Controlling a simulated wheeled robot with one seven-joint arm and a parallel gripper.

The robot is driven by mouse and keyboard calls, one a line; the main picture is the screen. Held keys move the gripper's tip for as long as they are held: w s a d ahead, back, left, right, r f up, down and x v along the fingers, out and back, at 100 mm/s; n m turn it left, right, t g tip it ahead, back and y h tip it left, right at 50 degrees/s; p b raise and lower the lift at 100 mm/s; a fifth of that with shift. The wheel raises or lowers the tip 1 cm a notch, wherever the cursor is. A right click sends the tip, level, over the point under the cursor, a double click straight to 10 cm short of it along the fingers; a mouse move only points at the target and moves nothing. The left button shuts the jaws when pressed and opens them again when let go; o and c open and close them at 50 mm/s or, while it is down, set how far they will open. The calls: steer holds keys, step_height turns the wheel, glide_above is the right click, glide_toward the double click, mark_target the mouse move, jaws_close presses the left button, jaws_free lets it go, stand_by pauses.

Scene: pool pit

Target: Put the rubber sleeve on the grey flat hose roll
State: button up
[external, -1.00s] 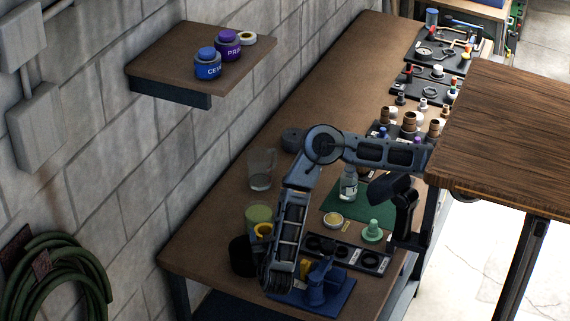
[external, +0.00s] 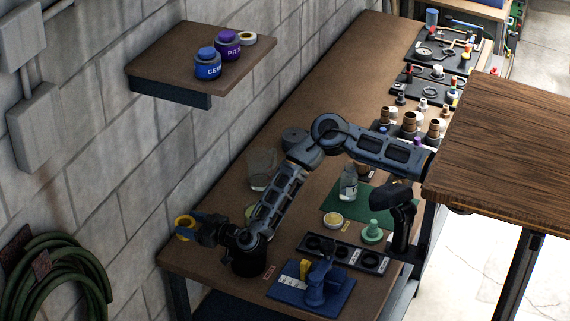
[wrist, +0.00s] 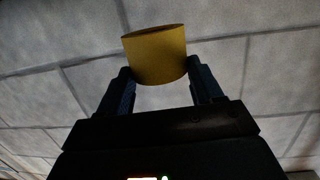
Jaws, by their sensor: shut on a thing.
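My gripper (external: 190,228) is shut on a yellow, short cylindrical piece (external: 184,220), which appears to be the rubber sleeve. It is held up near the wall, at the left end of the bench. In the wrist view the yellow piece (wrist: 156,55) sits between the two fingertips of my gripper (wrist: 160,75), against the block wall. Whether it is hollow is hard to tell. A dark grey round roll (external: 293,136), likely the grey flat hose roll, lies on the bench by the wall, beyond my arm's elbow. My gripper is well apart from it.
A clear jug (external: 262,166), a bottle (external: 348,184) on a green mat, a blue fixture (external: 322,286) and a black tray (external: 375,262) occupy the bench. A wall shelf (external: 150,72) overhangs it.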

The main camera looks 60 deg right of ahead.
steer(key=w+d+r+n+g+y, duration=0.1)
steer(key=w+d+r+n+y, duration=0.25)
steer(key=r+y, duration=0.2)
steer(key=w+d+r+n+g+y, duration=0.1)
steer(key=w+d+r+n+y, duration=0.25)
steer(key=r, duration=0.25)
steer(key=d+r+y+p, duration=0.15)
steer(key=d+r, duration=0.25)
steer(key=d, duration=0.7)
steer(key=s+d+f+h+p, duration=0.1)
steer(key=s+d+f, duration=0.15)
steer(key=d, duration=1.15)
steer(key=s+d+f, duration=0.2)
steer(key=s+d, duration=0.1)
steer(key=d, duration=1.1)
steer(key=s+d+f+m+t+h+p, duration=0.1)
steer(key=s+d+f, duration=0.1)
steer(key=s+d, duration=0.75)
steer(key=s+d+f+m+h+p, duration=0.1)
steer(key=s+d+f+h, duration=0.15)
steer(key=s+d, duration=0.75)
steer(key=y, duration=0.1)
glide_above(297, 141)
steer(key=f, duration=0.7)
steer(key=shift+s+d, duration=0.4)
steer(key=shift+f+b, duration=0.4)
steer(key=shift+f, duration=1.6)
